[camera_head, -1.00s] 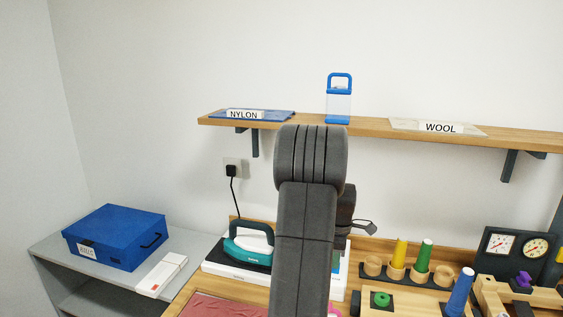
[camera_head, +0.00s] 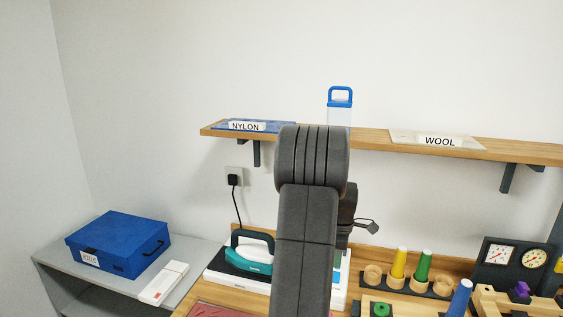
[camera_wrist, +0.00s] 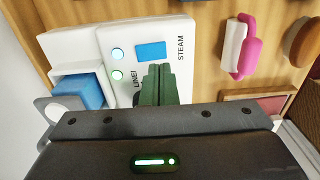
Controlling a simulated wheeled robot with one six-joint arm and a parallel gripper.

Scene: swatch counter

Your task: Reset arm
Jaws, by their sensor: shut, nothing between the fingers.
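My arm rises in the middle of the head view, bent over at the top. It hides part of the counter, the shelf edge and the base of the blue-handled bottle. The end of my arm is mostly hidden behind it in the head view. In the wrist view the two dark green fingers of my gripper (camera_wrist: 158,84) are together with nothing between them. They show in front of a white panel (camera_wrist: 185,75) marked STEAM, with a blue square and lit round buttons. I cannot tell the gap between fingers and panel.
The wall shelf (camera_head: 373,140) holds NYLON (camera_head: 268,126) and WOOL (camera_head: 408,135) swatches and a blue-handled bottle (camera_head: 340,98). A teal iron (camera_head: 247,262), coloured cones (camera_head: 422,267) and gauges (camera_head: 499,254) stand on the counter. A blue box (camera_head: 118,240) sits left.

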